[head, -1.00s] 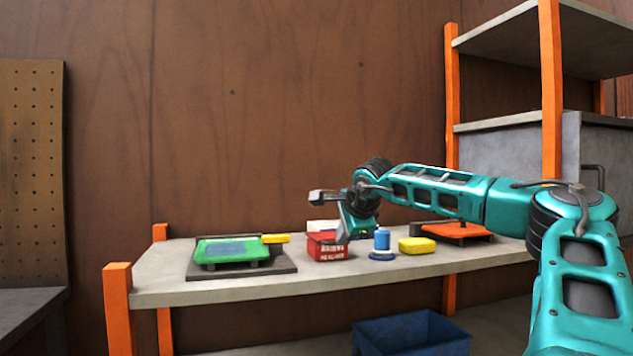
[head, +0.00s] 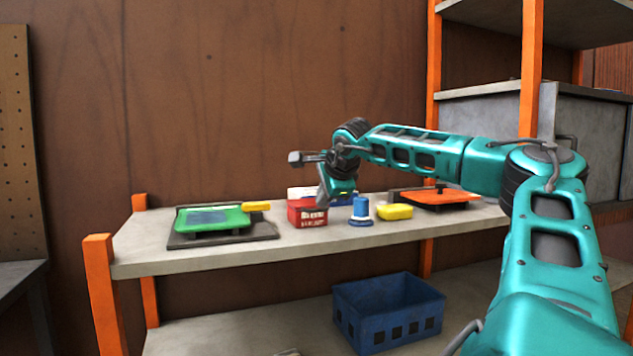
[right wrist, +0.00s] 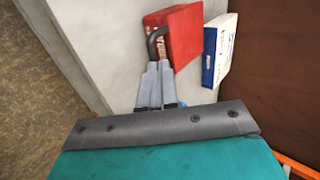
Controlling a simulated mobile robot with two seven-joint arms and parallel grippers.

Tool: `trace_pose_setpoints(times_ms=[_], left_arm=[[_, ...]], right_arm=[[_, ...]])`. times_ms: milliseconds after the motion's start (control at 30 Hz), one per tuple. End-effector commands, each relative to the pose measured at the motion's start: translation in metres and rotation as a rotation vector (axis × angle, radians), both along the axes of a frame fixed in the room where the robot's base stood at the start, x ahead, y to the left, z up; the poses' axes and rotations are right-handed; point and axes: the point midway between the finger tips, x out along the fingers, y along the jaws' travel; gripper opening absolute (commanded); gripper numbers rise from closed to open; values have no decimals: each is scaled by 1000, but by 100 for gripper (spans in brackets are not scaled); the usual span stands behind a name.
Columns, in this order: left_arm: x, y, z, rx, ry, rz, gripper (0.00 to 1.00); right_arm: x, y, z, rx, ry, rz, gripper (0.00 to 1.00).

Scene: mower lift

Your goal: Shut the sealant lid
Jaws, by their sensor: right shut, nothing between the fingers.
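A red box with white lettering (head: 307,213), which I take as the sealant, stands on the upper shelf board. In the right wrist view the red box (right wrist: 185,36) is just past my fingertips, with a red panel facing me. I cannot tell how far its lid is open. My right gripper (head: 323,201) points down at the box's right edge and partly covers it. It also shows in the right wrist view (right wrist: 158,72), shut and empty, its tips near a dark curved piece on the box; contact is unclear. My left gripper is not in view.
A white-and-blue box (right wrist: 217,50) is close beside the red box. A blue bottle-like thing (head: 360,209) and a yellow block (head: 395,212) stand to its right. A green tray piece (head: 212,218) lies left. A blue crate (head: 388,312) is below. Bare board (head: 150,258) is front left.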

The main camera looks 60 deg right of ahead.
Motion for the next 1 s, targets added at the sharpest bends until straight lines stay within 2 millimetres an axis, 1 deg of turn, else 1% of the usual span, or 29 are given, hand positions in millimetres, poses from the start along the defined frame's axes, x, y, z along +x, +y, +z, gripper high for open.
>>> trace_pose_setpoints(times_ms=[33,100,133,167,200,367,500,600,700,833,1000], left_arm=[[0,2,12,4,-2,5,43],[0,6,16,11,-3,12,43],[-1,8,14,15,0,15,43],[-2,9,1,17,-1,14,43],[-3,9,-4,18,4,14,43],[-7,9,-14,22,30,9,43],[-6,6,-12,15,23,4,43],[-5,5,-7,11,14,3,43],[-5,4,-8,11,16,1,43],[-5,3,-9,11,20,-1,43],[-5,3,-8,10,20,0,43]], right_arm=[[0,0,16,-2,0,0,0],[0,1,28,-2,0,0,0],[-1,2,31,-2,0,1,0],[-5,6,24,-3,-3,3,0],[-10,10,25,-5,-4,3,0],[-31,27,32,-5,-4,1,0],[-50,42,38,-5,-4,1,0],[-61,52,42,-2,-2,1,0],[-69,58,44,-2,-1,1,0],[-74,63,45,-1,-1,1,0],[-75,63,46,1,0,1,0]])
